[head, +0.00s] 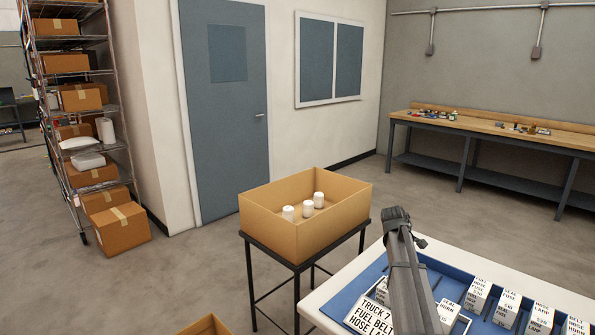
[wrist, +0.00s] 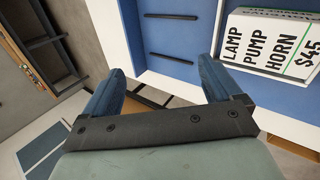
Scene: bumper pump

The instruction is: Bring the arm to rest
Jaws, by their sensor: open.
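My arm (head: 408,275) rises over the near-left part of the white counter in the head view. My gripper (wrist: 160,76) shows in the wrist view with its two blue fingers spread and nothing between them. A white box (wrist: 272,45) lettered "LAMP PUMP HORN $45" lies to the right of the fingers, apart from them. The gripper's fingers cannot be made out clearly in the head view.
Several lettered white boxes stand in the blue tray (head: 378,266) on the white counter (head: 336,292). An open cardboard box (head: 272,238) on a black stand holds three white-topped items (head: 307,208).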

